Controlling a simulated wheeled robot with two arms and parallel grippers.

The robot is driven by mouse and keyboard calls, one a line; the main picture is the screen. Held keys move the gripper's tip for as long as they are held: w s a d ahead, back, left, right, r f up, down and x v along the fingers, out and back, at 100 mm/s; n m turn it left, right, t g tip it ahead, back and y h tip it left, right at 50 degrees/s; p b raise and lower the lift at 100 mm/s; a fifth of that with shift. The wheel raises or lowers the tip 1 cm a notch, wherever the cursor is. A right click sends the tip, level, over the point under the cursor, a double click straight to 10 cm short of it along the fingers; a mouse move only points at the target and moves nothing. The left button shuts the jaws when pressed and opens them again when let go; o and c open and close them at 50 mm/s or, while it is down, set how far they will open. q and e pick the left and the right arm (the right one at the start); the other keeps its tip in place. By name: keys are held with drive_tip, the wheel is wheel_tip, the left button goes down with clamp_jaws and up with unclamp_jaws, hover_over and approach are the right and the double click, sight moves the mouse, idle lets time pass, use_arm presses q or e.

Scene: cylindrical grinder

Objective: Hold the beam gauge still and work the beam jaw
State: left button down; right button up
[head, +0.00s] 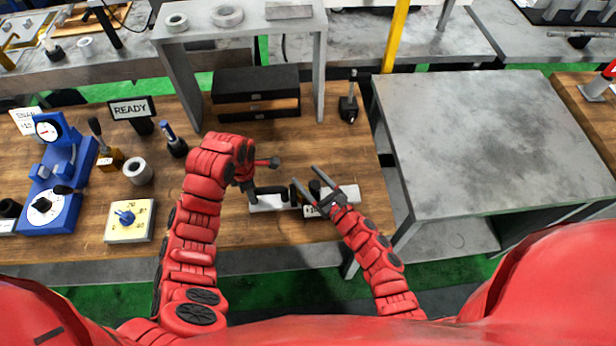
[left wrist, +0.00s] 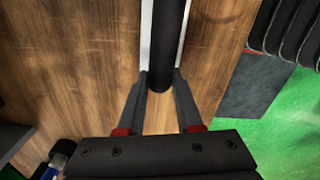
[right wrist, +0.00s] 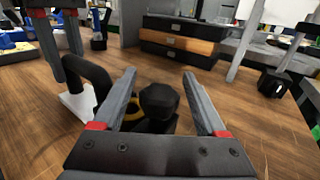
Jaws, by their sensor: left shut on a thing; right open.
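The beam gauge is a pale beam (head: 346,194) on the wooden bench in the head view, with a black arched handle (head: 271,190) at its left part. My left gripper (head: 254,196) is shut on this handle; in the left wrist view the black grip (left wrist: 166,35) lies between its fingers (left wrist: 161,82). The beam jaw's black knob (right wrist: 158,101) stands between the spread fingers of my right gripper (right wrist: 159,74), with visible gaps on both sides. A yellow ring shows beside the knob. In the head view my right gripper (head: 303,177) partly covers the jaw.
A black drawer box (head: 256,95) stands behind under a grey stand. A blue dial device (head: 55,175), a pale yellow dial block (head: 130,220) and a metal ring (head: 138,171) are at left. A grey table (head: 490,140) is at right. Bare wood lies behind the gauge.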

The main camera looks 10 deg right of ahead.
drive_tip(key=shift+w+a, duration=0.2)
clamp_jaws()
idle(0.3)
idle(1.1)
